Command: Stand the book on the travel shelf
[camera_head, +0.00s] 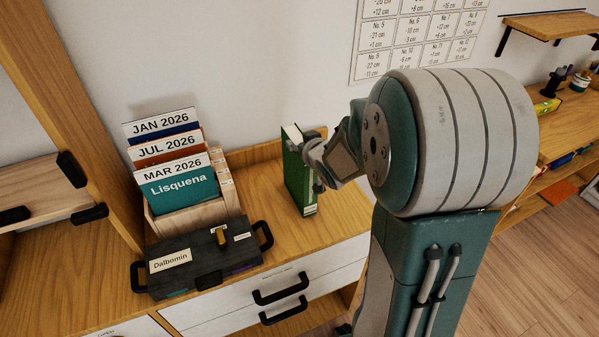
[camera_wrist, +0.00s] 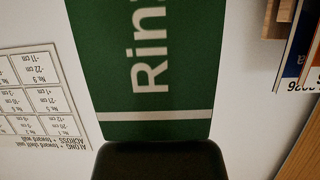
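A green book (camera_head: 297,172) with a white band low on its spine is upright over the right part of the wooden cabinet top (camera_head: 345,204). I cannot tell whether its bottom edge touches the wood. My gripper (camera_head: 314,167) is at the book's right side, with its fingers closed about it. In the wrist view the green cover (camera_wrist: 135,60) fills the middle, with white letters "Rin" and a white stripe, and a dark finger pad (camera_wrist: 160,162) lies against it. No label reading "travel" is legible, so I cannot tell which surface is the travel shelf.
A dark "Dalbomin" box (camera_head: 205,266) with handles lies in front. A wooden upright (camera_head: 88,120) stands at left. A number chart (camera_head: 415,38) hangs on the wall.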

